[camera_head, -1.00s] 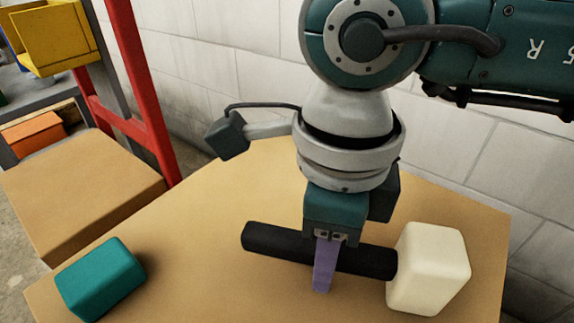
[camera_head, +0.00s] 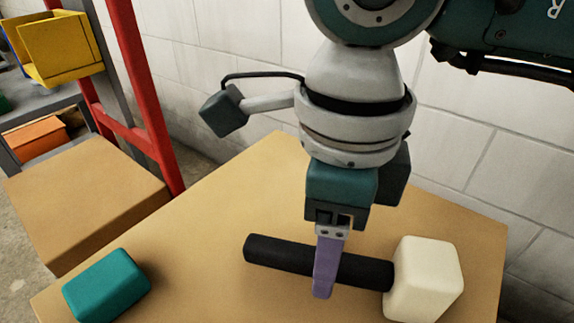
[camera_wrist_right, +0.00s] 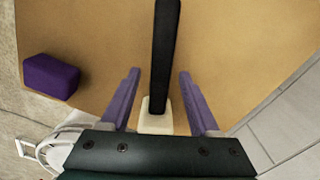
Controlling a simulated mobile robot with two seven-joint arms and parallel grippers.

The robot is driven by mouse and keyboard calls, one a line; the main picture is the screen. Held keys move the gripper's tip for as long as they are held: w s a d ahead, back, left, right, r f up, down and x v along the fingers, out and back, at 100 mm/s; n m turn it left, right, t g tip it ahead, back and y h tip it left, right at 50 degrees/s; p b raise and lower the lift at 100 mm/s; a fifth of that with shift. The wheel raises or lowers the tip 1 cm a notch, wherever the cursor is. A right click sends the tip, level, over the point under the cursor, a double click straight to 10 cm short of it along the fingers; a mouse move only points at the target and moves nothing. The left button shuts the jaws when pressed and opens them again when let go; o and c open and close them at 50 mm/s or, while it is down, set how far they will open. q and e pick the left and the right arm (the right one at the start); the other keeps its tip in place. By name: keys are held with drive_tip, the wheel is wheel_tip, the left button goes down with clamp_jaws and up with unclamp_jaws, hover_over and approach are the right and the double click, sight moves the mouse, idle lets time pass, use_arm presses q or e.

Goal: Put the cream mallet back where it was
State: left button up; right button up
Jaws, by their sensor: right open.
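The cream mallet has a pale block head (camera_head: 428,280) and a black handle (camera_head: 278,255). It lies on its side on the tan tabletop (camera_head: 200,235), handle pointing left in the head view. My right gripper (camera_head: 325,292) is over the handle, with one purple finger in front of it. In the right wrist view my right gripper (camera_wrist_right: 158,82) is open. The black handle (camera_wrist_right: 164,50) runs between its two spread fingers, with gaps on both sides. The cream head (camera_wrist_right: 156,123) shows near the gripper's base, partly hidden. My left gripper is not in view.
A teal block (camera_head: 106,285) lies on the table at lower left. A purple block (camera_wrist_right: 51,77) shows in the wrist view. A cardboard-coloured box (camera_head: 85,200), a red post (camera_head: 140,90) and a yellow bin (camera_head: 58,45) stand left. A white block wall (camera_head: 270,75) bounds the back.

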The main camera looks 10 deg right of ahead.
wheel_tip(320, 180, up, 9)
drive_tip(key=p, duration=0.2)
drive_tip(key=shift+f, duration=0.2)
